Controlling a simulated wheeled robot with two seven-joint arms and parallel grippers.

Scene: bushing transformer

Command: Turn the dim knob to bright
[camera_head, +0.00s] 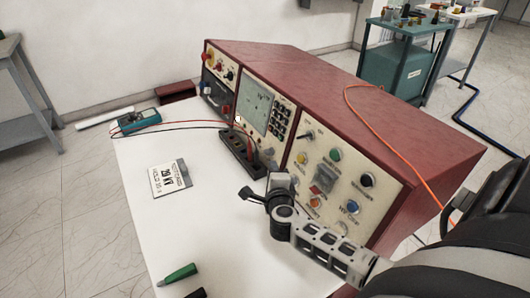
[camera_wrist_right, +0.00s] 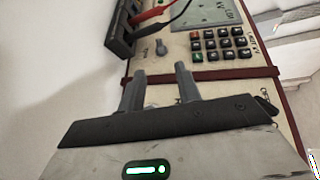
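The red console's middle panel (camera_head: 262,105) has a screen and a keypad. A small grey knob (camera_wrist_right: 160,47) sits on that panel below the screen in the right wrist view. The right panel (camera_head: 335,180) carries a black knob (camera_head: 366,180), a lever-like switch and several coloured buttons. The labels are too small to read, so I cannot tell which control is the dim knob. My right gripper (camera_head: 264,190) is in front of the console, between the middle and right panels. Its two fingers (camera_wrist_right: 161,84) are apart with nothing between them, short of the grey knob. My left gripper is out of view.
A black terminal block (camera_head: 240,152) with red and black leads stands before the console. A teal meter (camera_head: 139,121), a sign plate (camera_head: 171,177) and a green-handled tool (camera_head: 178,274) lie on the white table (camera_head: 220,235).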

